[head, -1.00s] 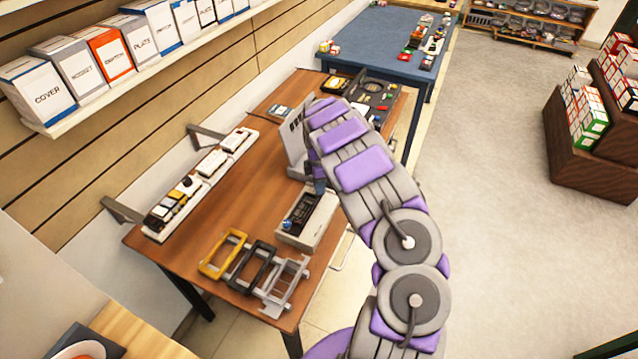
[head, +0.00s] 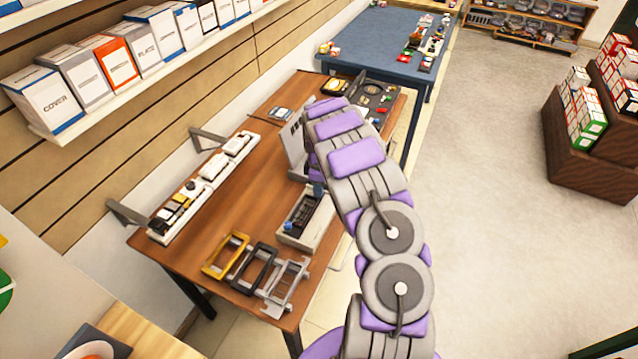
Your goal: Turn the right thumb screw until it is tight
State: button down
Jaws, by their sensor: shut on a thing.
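A pale open case (head: 295,241) with a dark insert stands near the right edge of the brown table. My arm arches over the table, and its far end comes down at the case's back end. My gripper (head: 318,188) shows only as a small dark blue-grey part there, pointing down, mostly covered by my arm. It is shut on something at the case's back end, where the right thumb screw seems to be. The screw itself is hidden, so its seating and turn cannot be seen.
Yellow, black and grey frames (head: 254,268) lie in front of the case. A pale upright panel (head: 294,145) stands behind it. A white strip of parts (head: 202,184) lies along the left. A dark tray (head: 378,98) is at the back. Bare tabletop lies left of the case.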

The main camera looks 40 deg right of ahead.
jog(key=m+p, duration=0.1)
jog(key=m, duration=0.4)
jog(key=shift+w+r+m+p, duration=0.1)
jog(key=shift+r+m+p, duration=0.05)
jog(key=shift+m+p, duration=0.2)
jog(key=m+p, duration=0.1)
jog(key=m, duration=0.5)
jog(key=shift+p, duration=0.4)
jog(key=m+p, duration=0.1)
jog(key=m, duration=0.5)
jog(key=shift+w+r+m+p, duration=0.1)
jog(key=shift+m+p, duration=0.15)
jog(key=shift+p, duration=0.15)
jog(key=m+p, duration=0.2)
jog(key=m, duration=0.3)
jog(key=shift+m, duration=0.3)
jog(key=c, duration=0.9)
grip_release()
jog(key=shift+f, duration=0.2)
jog(key=shift+o, duration=0.2)
notch_tip(320, 180, up, 17)
jog(key=shift+d+r+p, duration=0.15)
jog(key=shift+p, duration=0.3)
